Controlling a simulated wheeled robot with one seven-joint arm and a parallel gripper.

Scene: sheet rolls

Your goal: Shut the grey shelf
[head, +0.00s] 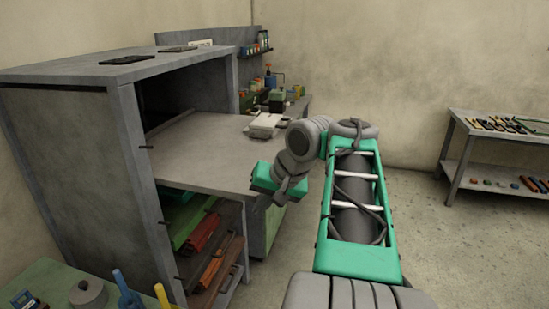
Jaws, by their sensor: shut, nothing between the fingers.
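The grey shelf (205,150) is a flat panel that sticks out to the right from the middle opening of a grey cabinet (75,140). A whitish flat object (265,125) lies near its outer end. My gripper (264,200) is shut and empty, at the outer right end of the shelf, by its near corner. My wrist and forearm hide part of that end. I cannot tell whether the gripper touches the shelf edge.
Below the shelf, lower levels hold green and red rolls (200,232). A green table (50,275) with tools stands at the near left. A cluttered bench (300,105) is behind, and a tool table (455,150) is at right. Floor between is clear.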

